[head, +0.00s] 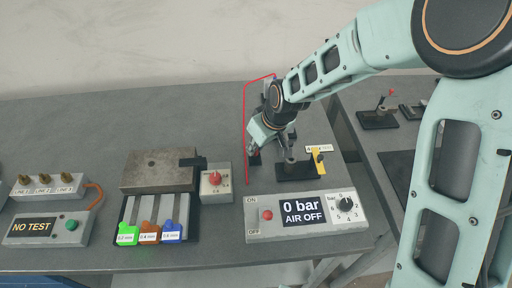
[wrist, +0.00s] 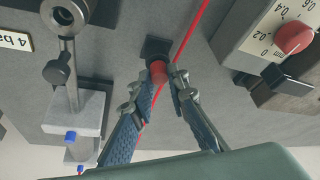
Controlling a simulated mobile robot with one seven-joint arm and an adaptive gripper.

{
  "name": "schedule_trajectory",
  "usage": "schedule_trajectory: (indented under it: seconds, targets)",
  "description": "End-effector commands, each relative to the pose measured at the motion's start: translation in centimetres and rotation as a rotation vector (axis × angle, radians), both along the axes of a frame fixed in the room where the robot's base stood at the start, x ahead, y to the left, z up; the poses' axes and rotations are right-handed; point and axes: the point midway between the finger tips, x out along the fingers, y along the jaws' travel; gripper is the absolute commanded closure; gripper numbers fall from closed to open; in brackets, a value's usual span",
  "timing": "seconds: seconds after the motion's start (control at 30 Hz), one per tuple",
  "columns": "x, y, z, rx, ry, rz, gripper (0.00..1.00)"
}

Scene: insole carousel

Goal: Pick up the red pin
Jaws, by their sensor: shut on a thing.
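The red pin (wrist: 158,72) shows in the wrist view as a short red cylinder beside a small black block (wrist: 155,48). My gripper (wrist: 165,76) is shut on the pin, with one finger on each side of it. In the head view my gripper (head: 254,150) is low over the bench, above a small dark block. I cannot make out the pin there, since the gripper covers it. Whether the pin still touches the block is unclear.
A black fixture (head: 298,171) with a yellow tag stands just right of my gripper. A pressure box (head: 308,233) reading 0 bar is in front. A red-knob box (head: 215,189) is left. A thin red line (head: 245,115) runs close by. The bench's back left is clear.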

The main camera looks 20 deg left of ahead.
Motion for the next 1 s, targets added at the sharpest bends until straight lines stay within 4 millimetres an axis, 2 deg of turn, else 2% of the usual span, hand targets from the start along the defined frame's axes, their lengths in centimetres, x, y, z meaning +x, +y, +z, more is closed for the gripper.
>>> schedule_trajectory:
  seconds: [0.27,0.57,0.8,1.0]
  targets:
    - [0.0,0.0,3.5,0.0,-0.001,0.0,1.0]
    - [-4.9,-1.2,9.6,0.0,-0.004,0.002,1.0]
    - [-9.7,-2.4,11.3,-0.001,-0.002,0.002,1.0]
    - [-12.3,-2.9,12.3,0.0,0.0,0.001,1.0]
